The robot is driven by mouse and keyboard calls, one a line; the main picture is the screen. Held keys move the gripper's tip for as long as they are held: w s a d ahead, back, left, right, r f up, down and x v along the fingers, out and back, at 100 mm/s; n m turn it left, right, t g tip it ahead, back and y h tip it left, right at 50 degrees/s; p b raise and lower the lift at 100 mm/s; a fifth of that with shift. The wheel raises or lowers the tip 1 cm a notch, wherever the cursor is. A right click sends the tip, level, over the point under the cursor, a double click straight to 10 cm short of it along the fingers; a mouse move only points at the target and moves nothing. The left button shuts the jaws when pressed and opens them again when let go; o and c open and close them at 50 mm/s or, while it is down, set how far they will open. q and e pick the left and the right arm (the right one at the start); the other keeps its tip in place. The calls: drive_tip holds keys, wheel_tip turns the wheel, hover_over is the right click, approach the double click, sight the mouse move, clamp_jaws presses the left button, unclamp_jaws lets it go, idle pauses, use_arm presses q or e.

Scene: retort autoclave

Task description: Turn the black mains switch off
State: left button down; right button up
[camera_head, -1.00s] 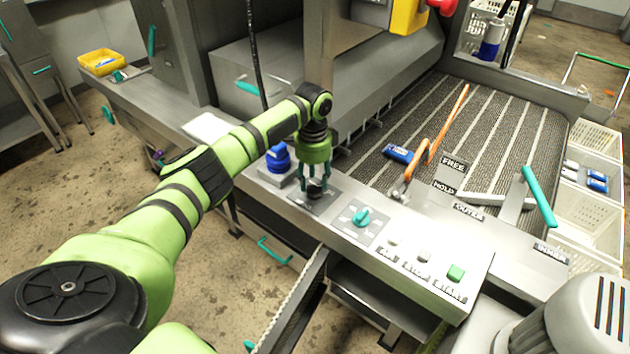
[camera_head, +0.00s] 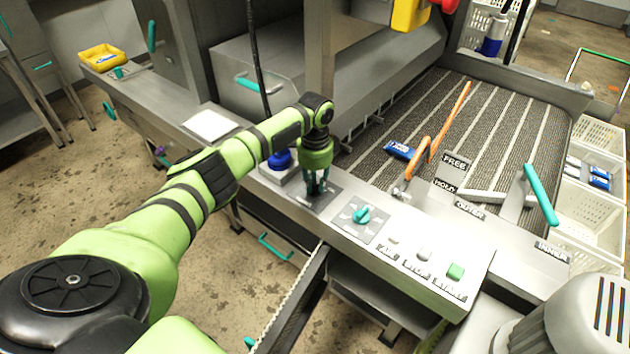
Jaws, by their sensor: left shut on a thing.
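The black mains switch sits on a dark square plate (camera_head: 327,199) on the steel control ledge; the switch itself is mostly hidden by my fingers. My left gripper (camera_head: 315,192) points down over this plate, its fingers shut around the black switch. Its setting cannot be read. My right gripper is not in view.
A teal rotary knob (camera_head: 362,215) stands just right of the plate, and a blue knob (camera_head: 280,158) just behind left. A green START button (camera_head: 455,271) is further right.

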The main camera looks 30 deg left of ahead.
use_arm(q)
drive_tip(key=shift+d+r+n+p, duration=0.1)
drive_tip(key=shift+r+n+p, duration=0.05)
drive_tip(key=shift+n+p, duration=1.35)
drive_tip(key=shift+p, duration=0.05)
drive_tip(key=n+p, duration=0.3)
drive_tip(key=n, duration=0.1)
drive_tip(key=shift+w+d, duration=0.1)
drive_tip(key=n+p, duration=0.2)
drive_tip(key=n, duration=0.4)
drive_tip(key=shift+w, duration=0.15)
drive_tip(key=n, duration=0.4)
drive_tip(key=shift+w+n+p, duration=0.1)
drive_tip(key=shift+n+p, duration=0.3)
drive_tip(key=c, duration=1.1)
unclamp_jaws()
